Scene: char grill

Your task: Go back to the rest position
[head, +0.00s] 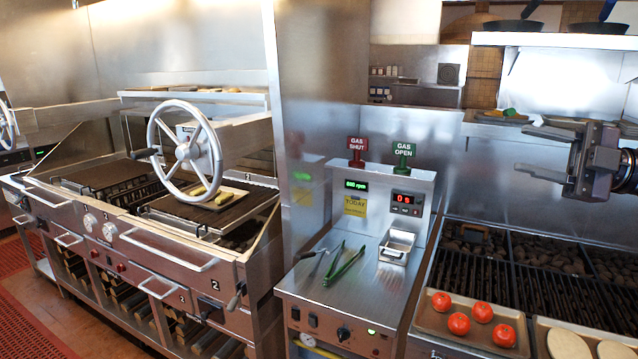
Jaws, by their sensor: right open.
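My right gripper (527,152) shows at the right side of the head view, in the air above the back of the char grill (475,275). Its two dark fingers point left and stand apart, with nothing between them. It is clear of the grill and the counter. My left gripper is not in view.
A tray (433,318) with several tomatoes (459,324) lies on the grill's front. A steel counter (335,300) holds green-handled tongs (345,264) and a small metal pan (397,246). A large handwheel (187,150) stands over the left grill. A shelf (550,41) with pans hangs upper right.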

